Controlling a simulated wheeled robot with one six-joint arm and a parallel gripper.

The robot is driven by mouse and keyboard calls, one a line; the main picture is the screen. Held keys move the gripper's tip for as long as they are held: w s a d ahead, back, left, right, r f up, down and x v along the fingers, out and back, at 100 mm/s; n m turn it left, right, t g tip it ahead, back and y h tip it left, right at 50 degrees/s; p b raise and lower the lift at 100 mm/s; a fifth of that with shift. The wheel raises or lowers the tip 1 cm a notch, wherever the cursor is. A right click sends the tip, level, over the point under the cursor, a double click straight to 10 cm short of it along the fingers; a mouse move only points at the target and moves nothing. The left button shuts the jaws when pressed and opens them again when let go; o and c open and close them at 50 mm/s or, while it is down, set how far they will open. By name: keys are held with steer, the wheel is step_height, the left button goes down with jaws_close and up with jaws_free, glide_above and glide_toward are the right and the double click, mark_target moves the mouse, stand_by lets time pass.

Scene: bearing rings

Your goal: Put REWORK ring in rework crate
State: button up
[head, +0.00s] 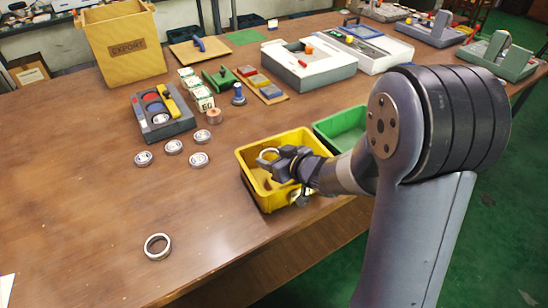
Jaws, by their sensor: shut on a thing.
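My gripper (278,162) is shut on a silver ring (265,154), held tilted over the yellow crate (253,189). The ring's label cannot be read, so I cannot tell whether it is the REWORK ring. The yellow crate stands near the table's right edge, and no writing on it can be read. My gripper and wrist hide part of its inside. Whether the ring touches the crate cannot be told. A green crate (325,127) stands next to it, partly behind my arm.
Several silver rings, one of them here (199,160), lie left of the yellow crate. Another ring (157,246) lies alone at the front. A grey tray (178,126), small boxes (202,98) and an EXPORT bin (124,48) stand farther back. The front left tabletop is mostly clear.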

steer(key=shift+f+b, duration=0.35)
steer(key=shift+f, duration=0.25)
steer(key=o, duration=1)
steer(key=shift+o, duration=0.2)
steer(key=shift+r, duration=0.15)
steer(key=shift+r+p, duration=0.25)
steer(key=shift+p, duration=0.05)
steer(key=p+v, duration=0.3)
steer(key=v, duration=0.8)
steer(key=shift+s+d+r, duration=0.1)
steer(key=shift+s+r, duration=0.05)
steer(key=shift+r, duration=0.15)
steer(key=shift+s+d+r, duration=0.1)
steer(key=shift+s+d, duration=0.1)
steer(key=shift+s, duration=0.1)
